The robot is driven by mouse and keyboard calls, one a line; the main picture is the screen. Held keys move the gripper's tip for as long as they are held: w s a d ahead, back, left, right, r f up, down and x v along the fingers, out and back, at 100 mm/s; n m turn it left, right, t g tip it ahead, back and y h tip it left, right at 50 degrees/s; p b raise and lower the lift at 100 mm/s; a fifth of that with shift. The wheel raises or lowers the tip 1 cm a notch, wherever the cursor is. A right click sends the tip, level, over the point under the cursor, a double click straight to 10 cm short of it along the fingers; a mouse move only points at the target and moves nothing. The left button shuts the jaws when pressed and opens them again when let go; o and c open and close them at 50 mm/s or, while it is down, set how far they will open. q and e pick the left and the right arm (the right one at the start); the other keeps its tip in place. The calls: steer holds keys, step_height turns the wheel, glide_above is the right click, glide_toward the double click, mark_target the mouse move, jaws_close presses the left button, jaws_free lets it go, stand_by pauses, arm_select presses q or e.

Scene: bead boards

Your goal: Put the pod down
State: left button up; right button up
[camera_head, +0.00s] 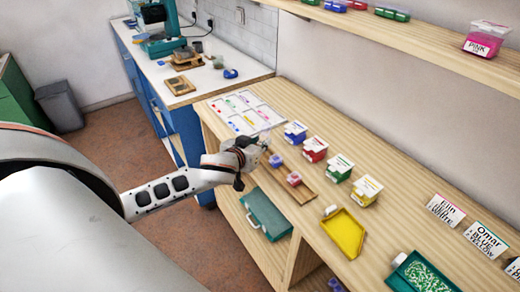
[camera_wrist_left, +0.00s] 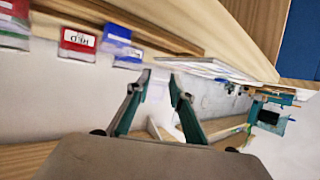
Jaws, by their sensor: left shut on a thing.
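My left gripper (camera_head: 256,152) is above the near edge of the wooden workbench (camera_head: 372,268), beside a wooden strip tray. It is shut on a pod, which looks pale and clear in the head view and is hard to make out. In the left wrist view the two fingertips (camera_wrist_left: 160,82) stand apart, and I cannot clearly see the pod between them. A small blue pod (camera_head: 275,160) and a small red pod (camera_head: 294,179) stand on the wooden tray (camera_head: 305,194). My right gripper is not in view.
A white bead board sheet (camera_head: 262,106) lies behind the gripper. Several labelled boxes, including a blue one (camera_head: 295,132) and a red one (camera_head: 315,149), line the bench's back. A yellow tray (camera_head: 342,234) and a green bead tray (camera_head: 422,275) are to the right.

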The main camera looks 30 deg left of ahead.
arm_select(q)
steer(key=shift+s+f, duration=0.1)
steer(key=shift+f, duration=1.5)
steer(key=o, duration=0.8)
steer(key=shift+o, duration=0.2)
